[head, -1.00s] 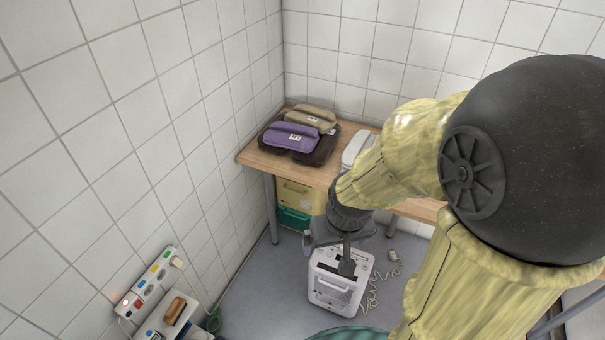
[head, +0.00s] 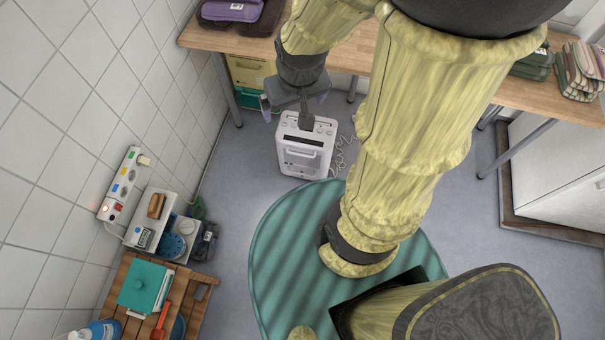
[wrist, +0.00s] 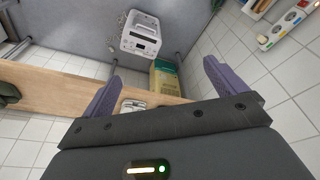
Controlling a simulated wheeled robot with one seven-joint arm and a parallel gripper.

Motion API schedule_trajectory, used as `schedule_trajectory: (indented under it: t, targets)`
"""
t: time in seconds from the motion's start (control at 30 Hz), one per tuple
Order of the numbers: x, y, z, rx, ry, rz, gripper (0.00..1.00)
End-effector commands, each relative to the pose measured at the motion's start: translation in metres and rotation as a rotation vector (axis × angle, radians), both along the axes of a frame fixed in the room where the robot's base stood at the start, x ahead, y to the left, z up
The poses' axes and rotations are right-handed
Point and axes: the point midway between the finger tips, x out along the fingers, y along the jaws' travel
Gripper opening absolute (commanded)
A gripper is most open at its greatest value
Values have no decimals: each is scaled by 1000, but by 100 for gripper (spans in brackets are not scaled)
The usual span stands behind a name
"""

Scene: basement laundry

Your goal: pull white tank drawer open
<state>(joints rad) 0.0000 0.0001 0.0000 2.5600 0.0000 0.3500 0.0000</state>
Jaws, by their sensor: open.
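A white boxy appliance (head: 306,146) stands upright on the grey floor under the wooden table's front edge. Its front carries a white tank drawer (head: 300,160) with a handle slot; it looks shut. The appliance also shows in the wrist view (wrist: 141,35), upper middle, apart from my fingers. My gripper (head: 294,104) is open and empty, its purple fingers spread above and behind the appliance's top in the head picture. In the wrist view my gripper (wrist: 160,72) has nothing between its fingers. My gripper and wrist cover part of the area around the appliance's top.
The wooden table (head: 505,85) spans the back, with yellow and green drawers (head: 247,73) under it. A cord (head: 343,155) lies right of the appliance. A green round mat (head: 275,240) lies in front. A power strip (head: 122,185) and small shelves line the left wall.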

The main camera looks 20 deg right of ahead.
Motion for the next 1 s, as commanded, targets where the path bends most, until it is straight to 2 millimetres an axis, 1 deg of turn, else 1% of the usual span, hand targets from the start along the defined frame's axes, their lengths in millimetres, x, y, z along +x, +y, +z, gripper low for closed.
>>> schedule_trajectory:
  t: [0.03,0.07,0.1,0.17,0.2,0.27,0.3,0.47,0.5,0.57,0.6,0.67,0.8,0.87,0.9,0.97,1.0]
  targets:
    - [0,0,-1,0,1,2,86]
    - [0,0,-3,-2,3,8,80]
    - [1,1,-7,-6,9,19,72]
    - [2,2,-17,-16,24,49,61]
    - [4,3,-27,-25,39,79,53]
    - [6,5,-46,-44,68,139,41]
    - [8,6,-60,-60,92,190,33]
    - [17,11,-122,-132,200,420,33]
    - [19,12,-137,-149,229,478,33]
    - [22,14,-159,-176,269,568,33]
    - [24,15,-174,-193,298,625,33]
    - [27,16,-197,-219,341,714,33]
    - [34,18,-251,-279,441,921,33]
    - [37,19,-274,-303,486,1007,33]
    - [38,20,-289,-320,516,1066,33]
    - [41,20,-312,-345,561,1154,33]
    - [43,20,-328,-360,593,1211,33]
